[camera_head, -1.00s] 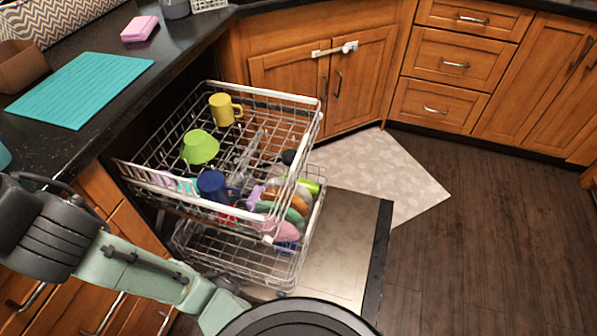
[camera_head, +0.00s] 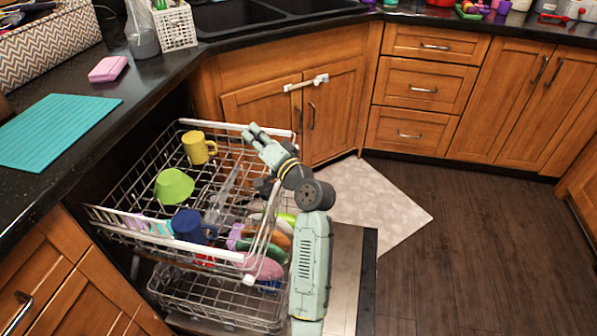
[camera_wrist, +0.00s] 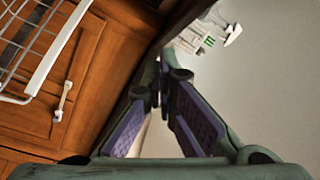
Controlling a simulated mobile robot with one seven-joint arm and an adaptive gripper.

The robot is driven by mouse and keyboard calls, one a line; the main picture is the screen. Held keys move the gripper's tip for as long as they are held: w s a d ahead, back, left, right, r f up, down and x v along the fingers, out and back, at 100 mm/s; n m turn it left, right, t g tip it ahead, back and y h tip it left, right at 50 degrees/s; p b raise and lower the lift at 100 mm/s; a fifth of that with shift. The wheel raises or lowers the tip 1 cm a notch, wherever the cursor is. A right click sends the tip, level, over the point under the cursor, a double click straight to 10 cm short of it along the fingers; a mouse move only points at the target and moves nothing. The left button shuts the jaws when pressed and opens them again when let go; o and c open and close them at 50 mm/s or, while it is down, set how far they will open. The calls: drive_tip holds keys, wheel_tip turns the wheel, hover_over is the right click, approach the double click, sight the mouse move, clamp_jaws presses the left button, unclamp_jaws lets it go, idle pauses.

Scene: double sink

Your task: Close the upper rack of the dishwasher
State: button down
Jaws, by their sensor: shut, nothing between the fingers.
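The upper rack (camera_head: 270,212) of the dishwasher is pulled out over the lower rack (camera_head: 215,299). It holds a yellow mug (camera_head: 198,147), a lime green bowl (camera_head: 174,186) and a dark blue cup (camera_head: 187,225). My gripper (camera_head: 250,132) is at the far right corner of the upper rack, near its white front rim; I cannot tell whether it touches. In the wrist view the fingertips of my gripper (camera_wrist: 157,85) meet with nothing between them. The white rack rim (camera_wrist: 60,48) shows at the upper left there.
The open dishwasher door (camera_head: 345,290) lies below the racks. Wooden cabinets (camera_head: 290,110) with a white latch (camera_head: 306,82) stand behind. The dark counter (camera_head: 50,190) with a teal mat (camera_head: 55,130) runs along the left. The floor (camera_head: 480,230) at right is clear.

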drive_tip(key=s+d+f+m+h, duration=0.1)
drive_tip(key=s+d+f+m, duration=0.25)
drive_tip(key=d+f, duration=0.55)
drive_tip(key=s+d+f+m+h, duration=0.1)
drive_tip(key=s+d+f+m, duration=0.25)
drive_tip(key=d+f, duration=0.55)
drive_tip(key=a+r+p+x, duration=0.1)
drive_tip(key=r+p+x, duration=0.1)
drive_tip(key=x, duration=1)
drive_tip(key=shift+r+p, duration=0.2)
drive_tip(key=shift+p, duration=0.35)
drive_tip(key=shift+s, duration=0.1)
